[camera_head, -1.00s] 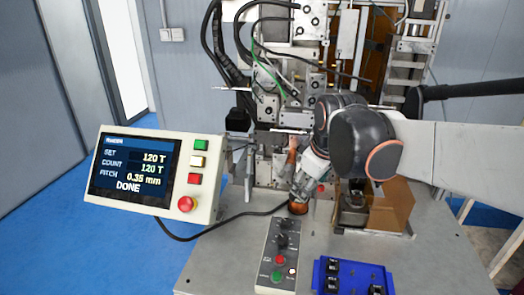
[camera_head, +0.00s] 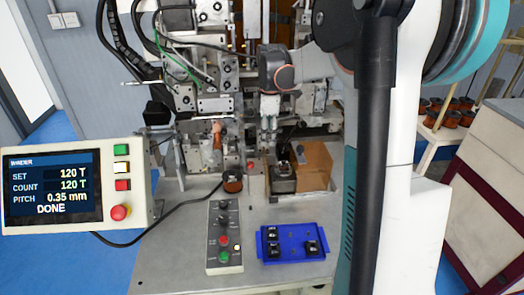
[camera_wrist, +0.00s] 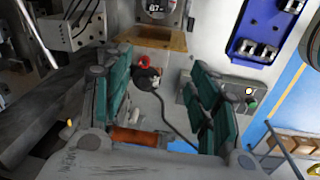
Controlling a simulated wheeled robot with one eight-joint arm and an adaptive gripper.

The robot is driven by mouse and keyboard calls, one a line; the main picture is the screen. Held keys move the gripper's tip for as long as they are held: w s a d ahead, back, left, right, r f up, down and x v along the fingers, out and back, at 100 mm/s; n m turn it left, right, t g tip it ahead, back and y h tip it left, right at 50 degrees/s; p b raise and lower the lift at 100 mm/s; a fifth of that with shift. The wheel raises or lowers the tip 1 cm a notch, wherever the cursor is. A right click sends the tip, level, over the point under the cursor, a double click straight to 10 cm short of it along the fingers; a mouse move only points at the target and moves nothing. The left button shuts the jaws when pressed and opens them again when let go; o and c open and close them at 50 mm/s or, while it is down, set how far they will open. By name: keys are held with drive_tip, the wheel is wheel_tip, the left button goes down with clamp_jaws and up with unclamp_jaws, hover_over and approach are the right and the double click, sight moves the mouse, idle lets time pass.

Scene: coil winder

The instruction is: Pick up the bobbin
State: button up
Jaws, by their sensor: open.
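An orange-copper piece (camera_head: 217,133), which looks like the wound bobbin, sits at the winder's spindle in the head view. In the wrist view an orange cylinder (camera_wrist: 132,136), probably the same piece, shows beyond my finger bases, partly hidden. My gripper (camera_head: 269,125) points down in front of the winder, to the right of that piece and apart from it. Its teal-padded fingers (camera_wrist: 162,110) are spread in the wrist view with nothing held between them. A dark copper spool (camera_head: 232,181) stands upright on the table below.
The display (camera_head: 55,187) reads DONE. A button box (camera_head: 225,236) and a blue tray (camera_head: 293,243) with black parts lie on the table. A brown box (camera_head: 314,165) stands beside a metal fixture (camera_head: 283,180). Copper spools (camera_head: 455,112) fill a shelf at right.

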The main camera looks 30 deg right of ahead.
drive_tip(key=w+d+f+n+g+p, duration=0.1)
drive_tip(key=d+f, duration=0.1)
drive_tip(key=d, duration=0.4)
hover_over(280, 163)
wheel_tip(280, 163, down, 7)
drive_tip(key=shift+d+f, duration=0.15)
drive_tip(key=shift+s+f+b, duration=0.1)
drive_tip(key=shift+f+b, duration=0.45)
drive_tip(key=shift+f, duration=2.7)
drive_tip(key=shift+c, duration=0.6)
drive_tip(key=c, duration=0.8)
drive_tip(key=shift+r, duration=0.1)
